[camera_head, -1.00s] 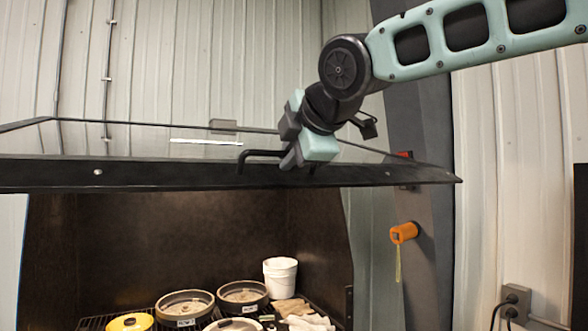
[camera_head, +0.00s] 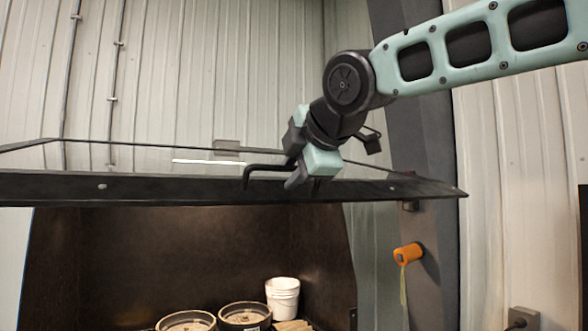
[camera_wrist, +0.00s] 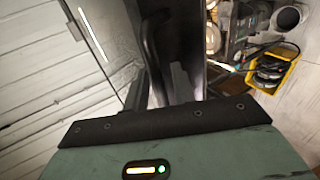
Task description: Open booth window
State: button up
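The booth window (camera_head: 150,187), a clear panel in a black frame, is swung up and lies nearly level over the booth opening. Its black bar handle (camera_head: 262,168) sticks out from the front rail. My gripper (camera_head: 306,182) is at the right end of the handle, with its fingers overlapping it. In the wrist view the dark handle (camera_wrist: 152,45) runs beside the dark window frame (camera_wrist: 185,30). The fingertips are not clear there, so I cannot tell whether they are closed on the handle.
Below the window is the dark booth interior (camera_head: 180,255), with round pans (camera_head: 243,313) and a white bucket (camera_head: 283,298). An orange cylinder (camera_head: 408,253) sticks out from the grey post at the right. The wrist view shows a yellow bin (camera_wrist: 284,72).

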jog(key=b+v, duration=0.6)
jog(key=v, duration=1.1)
jog(key=shift+s, duration=0.25)
jog(key=a+f+m+g+h+b, duration=0.1)
jog(key=a+f+m+g+b, duration=0.15)
jog(key=f, duration=1.45)
jog(key=a+f+m+g+h+b, duration=0.1)
jog(key=a+f+m+g+b, duration=0.2)
jog(key=f, duration=1.5)
jog(key=s+d+f+m+g+b, duration=0.1)
jog(key=s+d+f+m+g, duration=0.1)
jog(key=s+f, duration=0.3)
jog(key=s+d+f+m+g+h+b, duration=0.1)
jog(key=s+d+f+m, duration=0.3)
jog(key=f, duration=1)
jog(key=s+d+f+m+g+h+b, duration=0.1)
jog(key=s+d+f+m+g+b, duration=0.1)
jog(key=s+f, duration=0.5)
notch_tip(320, 180, down, 2)
jog(key=shift+s+d+f+m+g, duration=0.2)
jog(key=shift+d+m+g, duration=0.35)
jog(key=shift+d+m, duration=0.15)
